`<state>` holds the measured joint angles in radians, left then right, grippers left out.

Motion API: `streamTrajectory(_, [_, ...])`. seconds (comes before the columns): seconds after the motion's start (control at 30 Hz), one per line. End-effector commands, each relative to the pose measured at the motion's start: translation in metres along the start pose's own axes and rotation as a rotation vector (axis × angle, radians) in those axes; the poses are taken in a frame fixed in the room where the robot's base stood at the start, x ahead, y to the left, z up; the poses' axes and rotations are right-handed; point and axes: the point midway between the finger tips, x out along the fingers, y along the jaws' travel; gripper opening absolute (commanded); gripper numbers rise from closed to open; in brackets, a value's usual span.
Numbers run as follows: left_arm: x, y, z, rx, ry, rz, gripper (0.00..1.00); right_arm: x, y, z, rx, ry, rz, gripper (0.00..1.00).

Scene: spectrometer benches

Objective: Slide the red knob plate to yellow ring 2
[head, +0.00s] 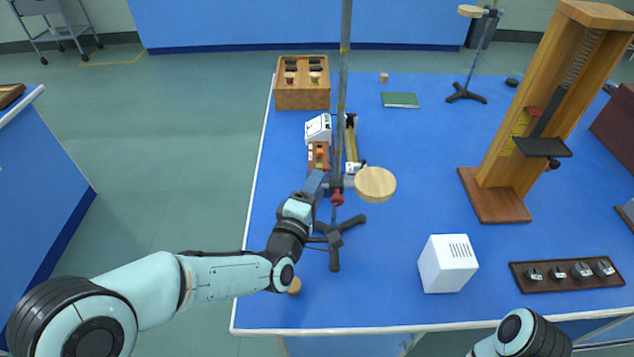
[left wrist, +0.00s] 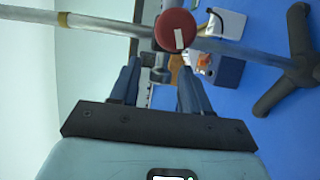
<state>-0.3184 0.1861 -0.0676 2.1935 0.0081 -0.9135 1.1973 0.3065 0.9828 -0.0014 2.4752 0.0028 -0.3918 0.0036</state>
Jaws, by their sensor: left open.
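The red knob (head: 337,197) sits on the clamp of a tall rod stand (head: 343,110). A round pale wooden plate (head: 376,184) sticks out to the right of the rod, level with the clamp. One yellow ring (head: 345,47) shows high on the rod; its number cannot be read. My right gripper is out of view.
The stand's dark tripod foot (head: 335,243) is on the blue bench. Behind are a small white device (head: 318,128) and a wooden box (head: 302,97). A white box (head: 447,263) and a tall wooden frame (head: 502,160) stand right.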

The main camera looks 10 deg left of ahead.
Motion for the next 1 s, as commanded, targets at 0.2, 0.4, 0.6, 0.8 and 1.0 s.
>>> streamTrajectory(0.2, [0.011, -0.001, 0.000, 0.000, 0.000, -0.002, 0.47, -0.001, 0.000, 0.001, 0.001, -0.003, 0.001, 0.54])
streamTrajectory(0.4, [0.012, -0.001, 0.000, 0.000, 0.000, -0.002, 0.47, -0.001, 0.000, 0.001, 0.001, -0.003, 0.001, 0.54])
streamTrajectory(0.6, [0.011, -0.001, 0.000, 0.000, 0.000, -0.001, 0.00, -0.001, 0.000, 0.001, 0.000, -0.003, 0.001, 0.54])
streamTrajectory(0.8, [0.012, 0.007, -0.001, 0.000, 0.001, 0.002, 0.00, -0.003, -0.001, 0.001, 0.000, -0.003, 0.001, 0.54])
streamTrajectory(1.0, [0.012, 0.058, -0.001, 0.000, 0.003, 0.010, 0.00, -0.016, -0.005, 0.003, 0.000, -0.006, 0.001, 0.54])
